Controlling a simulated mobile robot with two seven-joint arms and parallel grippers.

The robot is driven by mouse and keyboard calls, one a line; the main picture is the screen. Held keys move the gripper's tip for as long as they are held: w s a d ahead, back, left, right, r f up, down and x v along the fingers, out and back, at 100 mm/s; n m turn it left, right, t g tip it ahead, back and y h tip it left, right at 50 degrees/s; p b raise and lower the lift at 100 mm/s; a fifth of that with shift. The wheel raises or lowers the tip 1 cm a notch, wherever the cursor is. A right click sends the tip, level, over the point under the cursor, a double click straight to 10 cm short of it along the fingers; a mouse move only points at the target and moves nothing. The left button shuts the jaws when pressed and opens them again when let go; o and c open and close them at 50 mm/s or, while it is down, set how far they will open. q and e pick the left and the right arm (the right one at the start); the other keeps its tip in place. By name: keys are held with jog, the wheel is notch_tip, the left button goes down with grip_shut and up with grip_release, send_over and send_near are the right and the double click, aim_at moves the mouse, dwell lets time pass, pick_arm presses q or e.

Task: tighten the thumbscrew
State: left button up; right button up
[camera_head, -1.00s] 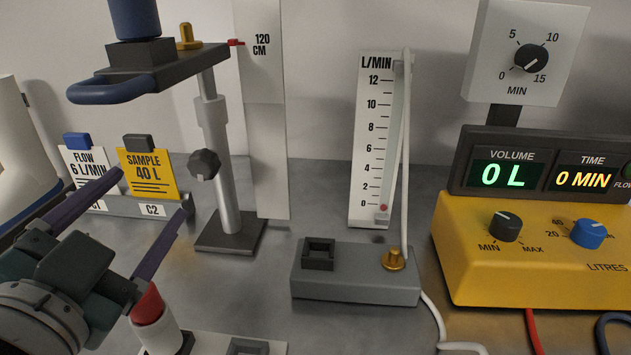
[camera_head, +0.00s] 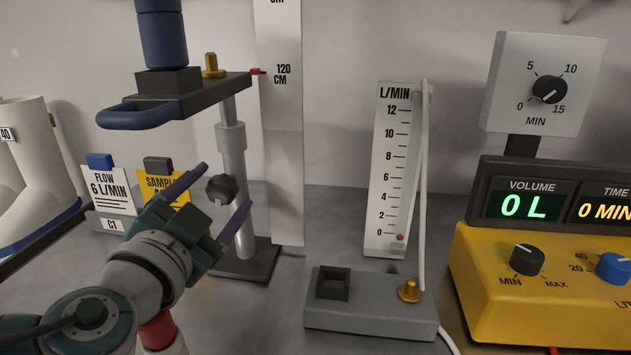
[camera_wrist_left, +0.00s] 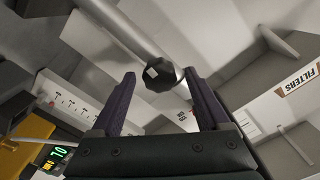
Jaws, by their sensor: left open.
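The thumbscrew is a dark faceted knob (camera_head: 221,188) on the side of the grey stand post (camera_head: 234,165). In the left wrist view the knob (camera_wrist_left: 161,77) has a small pale mark on its face and sits beyond and between my fingertips. My left gripper (camera_head: 220,186) is open, with its two purple fingers pointing at the knob, one on either side in the picture. I see no finger touching the knob. The left gripper (camera_wrist_left: 160,82) shows nothing between its fingers close in. My right gripper is not in view.
A platform with a blue handle (camera_head: 140,117) tops the post. Behind stands the 120 cm scale (camera_head: 282,150). To the right are the grey block (camera_head: 370,318), the flow gauge (camera_head: 392,170) and the yellow pump (camera_head: 500,300). Cards (camera_head: 110,190) stand at the left; a red-capped bottle (camera_head: 158,330) is below my arm.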

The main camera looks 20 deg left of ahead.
pick_arm(q)
grip_shut()
dwell(0.7)
